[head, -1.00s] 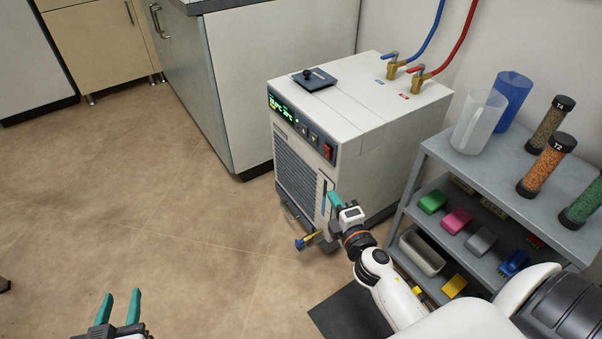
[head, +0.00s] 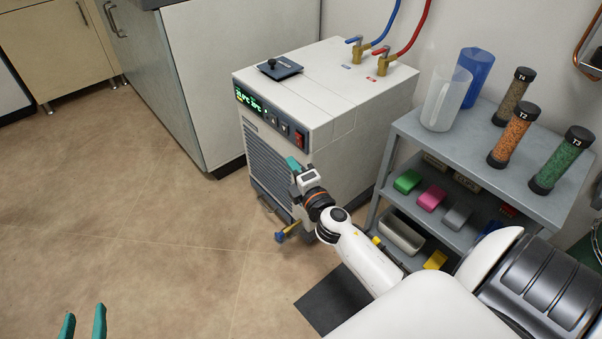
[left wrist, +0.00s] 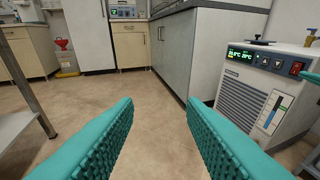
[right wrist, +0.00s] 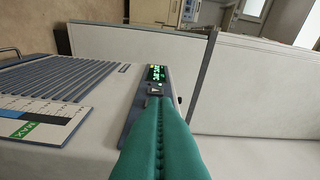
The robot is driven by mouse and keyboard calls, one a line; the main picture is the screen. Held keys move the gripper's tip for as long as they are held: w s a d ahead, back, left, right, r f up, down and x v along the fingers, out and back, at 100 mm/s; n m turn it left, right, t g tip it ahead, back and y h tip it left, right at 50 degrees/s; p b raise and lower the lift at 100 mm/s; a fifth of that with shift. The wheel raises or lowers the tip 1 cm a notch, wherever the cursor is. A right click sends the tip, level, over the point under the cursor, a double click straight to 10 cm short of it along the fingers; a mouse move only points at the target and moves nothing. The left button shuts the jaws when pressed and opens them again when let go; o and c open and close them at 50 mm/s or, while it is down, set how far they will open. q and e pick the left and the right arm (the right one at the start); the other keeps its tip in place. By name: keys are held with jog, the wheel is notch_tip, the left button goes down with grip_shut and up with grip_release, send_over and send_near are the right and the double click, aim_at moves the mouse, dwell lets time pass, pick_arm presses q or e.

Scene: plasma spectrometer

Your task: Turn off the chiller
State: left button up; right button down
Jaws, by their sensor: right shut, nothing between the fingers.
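The chiller (head: 330,110) is a white box on the floor with a lit green display (head: 249,100), two small buttons and a red rocker switch (head: 300,138) on its front panel. The display also shows lit in the right wrist view (right wrist: 156,74). My right gripper (head: 292,163) is shut and empty, in front of the chiller just below the red switch. In the right wrist view its teal fingers (right wrist: 160,110) are together and cover the switch; contact cannot be told. My left gripper (head: 84,318) is open and empty over the floor, far from the chiller.
A grey shelf cart (head: 470,160) with jugs, bead tubes and coloured blocks stands right of the chiller. Blue and red hoses (head: 425,30) rise from valves on its top. A brass drain valve (head: 287,232) sits low in front. Floor on the left is clear.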

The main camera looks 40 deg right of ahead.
aim_at(300, 145)
pick_arm(q)
jog(key=shift+w+d+r+t, duration=0.2)
jog(key=shift+r+t, duration=0.3)
jog(key=shift+r, duration=0.2)
pick_arm(e)
jog(key=w+d, duration=0.4)
jog(key=shift+w+d+r, duration=0.25)
jog(key=shift+d, duration=0.05)
jog(key=shift+r, duration=0.1)
jog(key=shift+d+m+p, duration=0.35)
jog(key=shift+m, duration=0.05)
pick_arm(q)
jog(key=f+g, duration=0.1)
jog(key=s+f, duration=0.1)
jog(key=a+f+g, duration=0.1)
jog(key=shift+s+f+g+y, duration=0.2)
jog(key=shift+g+y, duration=0.1)
